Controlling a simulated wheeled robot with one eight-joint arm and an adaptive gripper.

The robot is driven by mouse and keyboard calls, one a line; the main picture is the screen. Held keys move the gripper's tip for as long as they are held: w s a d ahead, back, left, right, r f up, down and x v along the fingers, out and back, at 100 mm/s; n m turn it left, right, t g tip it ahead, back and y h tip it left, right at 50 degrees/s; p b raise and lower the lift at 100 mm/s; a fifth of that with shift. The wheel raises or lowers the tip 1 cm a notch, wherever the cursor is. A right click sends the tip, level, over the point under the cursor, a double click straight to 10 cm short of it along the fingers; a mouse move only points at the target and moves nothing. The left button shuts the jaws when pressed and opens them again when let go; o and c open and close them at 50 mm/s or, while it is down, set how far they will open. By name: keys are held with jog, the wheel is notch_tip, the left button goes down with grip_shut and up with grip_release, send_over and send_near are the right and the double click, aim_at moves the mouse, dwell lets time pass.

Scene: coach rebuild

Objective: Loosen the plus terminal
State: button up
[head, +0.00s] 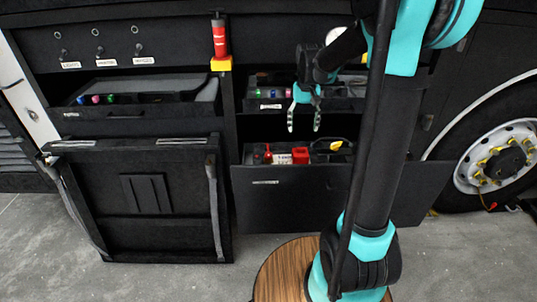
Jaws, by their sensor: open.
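My gripper (304,127) is open and empty, with its fingers pointing down above the open lower right compartment (290,205). In that compartment sits a dark object, likely a battery, with a red block (300,155) and a small red upright part (268,153) on it. A pale label (282,158) lies between the two red parts. A yellow-and-black handled piece (337,147) is to the right. Which red part is the plus terminal I cannot tell at this size. My gripper appears apart from all of these.
An upper right drawer (270,104) stands open behind my gripper. An upper left drawer (145,105) holds small coloured items. A black panel (150,225) hangs at left. A red-and-yellow switch (219,45) is above. A wheel (498,158) is at right. The grey floor (200,285) is clear at left.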

jog(key=shift+a, duration=0.4)
jog(key=shift+c, duration=1.2)
jog(key=a+m, duration=0.1)
jog(key=a, duration=0.2)
jog(key=s+a+r+m+h, duration=0.1)
jog(key=a+m, duration=0.1)
jog(key=a, duration=0.1)
jog(key=s+a+m+t+h, duration=0.1)
jog(key=a, duration=0.2)
jog(key=shift+a+r+m, duration=0.1)
jog(key=shift+r+m, duration=0.2)
jog(key=shift+r, duration=0.1)
jog(key=shift+c, duration=0.5)
jog(key=s+a+r+m+t+h, duration=0.1)
jog(key=s+a+r+m+t, duration=0.2)
jog(key=a, duration=0.5)
jog(key=m, duration=0.1)
send_near(268, 154)
jog(key=shift+g, duration=0.4)
jog(key=x, duration=0.8)
jog(key=shift+w+r, duration=0.1)
jog(key=shift+w, duration=0.3)
grip_shut()
